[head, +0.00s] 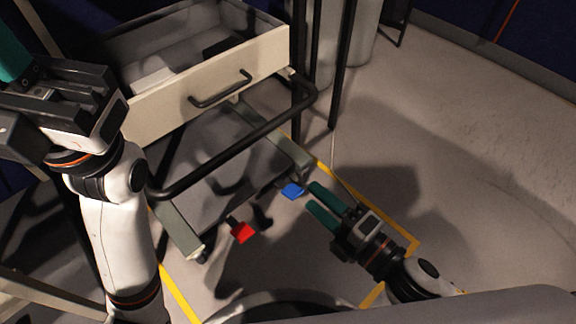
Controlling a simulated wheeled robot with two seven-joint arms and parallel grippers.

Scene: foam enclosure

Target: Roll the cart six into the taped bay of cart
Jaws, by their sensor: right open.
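The cart (190,113) has a cream drawer front, a black push bar (245,152) on the near side and a grey lower frame. No number shows on it. A red tab (242,232) and a blue tab (292,191) stick out low at its near end. Yellow tape (373,209) marks the floor around this end. My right gripper (317,203) is open and empty, its green fingers pointing at the blue tab, close to it; contact cannot be told. My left gripper (14,58) is at the upper left beside the cart, partly out of frame; its jaw opening is unclear.
The drawer (185,50) stands open at the top, with a pale item inside. Dark upright posts (342,62) and grey cylinders (364,35) stand behind the cart. Bare floor (480,170) lies to the right. A rail crosses the lower left.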

